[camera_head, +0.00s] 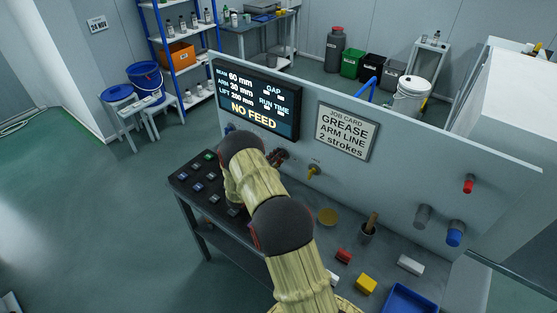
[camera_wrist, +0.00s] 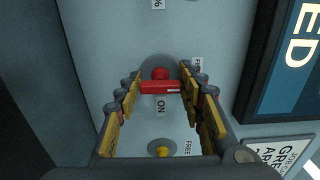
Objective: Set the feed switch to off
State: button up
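The feed switch (camera_wrist: 159,84) is a red knob with a bar handle on a round grey base on the panel. In the wrist view the bar lies crosswise, with a pale mark at its right end. An "ON" label (camera_wrist: 162,107) sits just below it; another label (camera_wrist: 197,65), partly hidden, is at upper right. My gripper (camera_wrist: 164,88) is open, its yellow-padded fingers on either side of the bar. The right finger is close to the bar's end; I cannot tell whether it touches. In the head view my arm largely hides the switch.
A yellow knob (camera_wrist: 160,149) labelled "FREE" is beside the switch. The display (camera_head: 255,100) reads "NO FEED"; a job card (camera_head: 345,131) hangs to its right. The bench (camera_head: 215,222) below carries buttons, a cup (camera_head: 368,232), coloured blocks and a blue tray (camera_head: 410,298).

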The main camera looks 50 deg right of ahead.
jog(key=o, duration=0.4)
jog(key=shift+c, duration=0.2)
jog(key=a, duration=0.8)
jog(key=s+a, duration=0.1)
jog(key=a, duration=0.3)
